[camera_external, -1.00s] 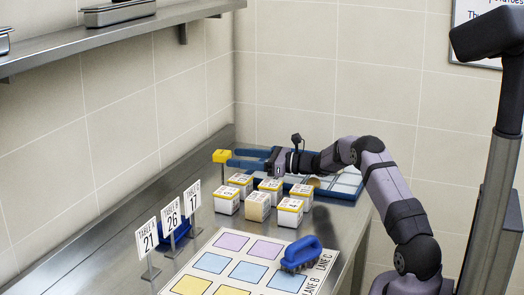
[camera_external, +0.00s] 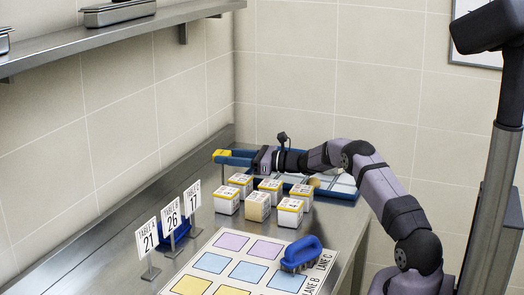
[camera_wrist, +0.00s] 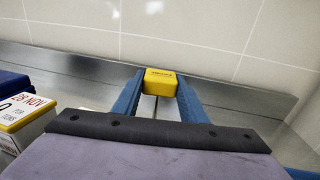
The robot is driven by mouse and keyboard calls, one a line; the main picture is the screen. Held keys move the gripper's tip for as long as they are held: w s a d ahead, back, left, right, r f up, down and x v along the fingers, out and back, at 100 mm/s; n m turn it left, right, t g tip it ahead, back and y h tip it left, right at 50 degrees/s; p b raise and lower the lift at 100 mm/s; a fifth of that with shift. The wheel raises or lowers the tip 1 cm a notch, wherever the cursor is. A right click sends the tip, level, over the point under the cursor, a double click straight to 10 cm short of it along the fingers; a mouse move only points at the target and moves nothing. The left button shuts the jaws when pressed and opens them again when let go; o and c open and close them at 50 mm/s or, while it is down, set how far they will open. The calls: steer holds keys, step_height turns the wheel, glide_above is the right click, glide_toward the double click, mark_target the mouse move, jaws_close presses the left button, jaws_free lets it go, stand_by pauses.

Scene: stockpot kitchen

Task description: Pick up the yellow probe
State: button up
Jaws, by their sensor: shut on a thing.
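The yellow probe (camera_external: 221,153) is at the far left end of the counter in the external view. In the wrist view its yellow block-shaped head (camera_wrist: 160,78) sits between the tips of my two blue fingers. My gripper (camera_external: 226,157) is shut on it, one finger on each side. A thin dark stem shows below the head in the wrist view.
Several white-and-yellow labelled boxes (camera_external: 257,207) stand just in front of my gripper. A blue tray (camera_external: 345,196) lies behind them. Table signs (camera_external: 172,216), a blue-handled brush (camera_external: 301,254) and a mat of coloured squares (camera_external: 223,243) are nearer. The tiled wall is close behind.

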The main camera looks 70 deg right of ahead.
steer(key=shift+r, duration=0.1)
step_height(320, 180, up, 10)
steer(key=shift+f+b, duration=0.1)
steer(key=shift+b, duration=0.3)
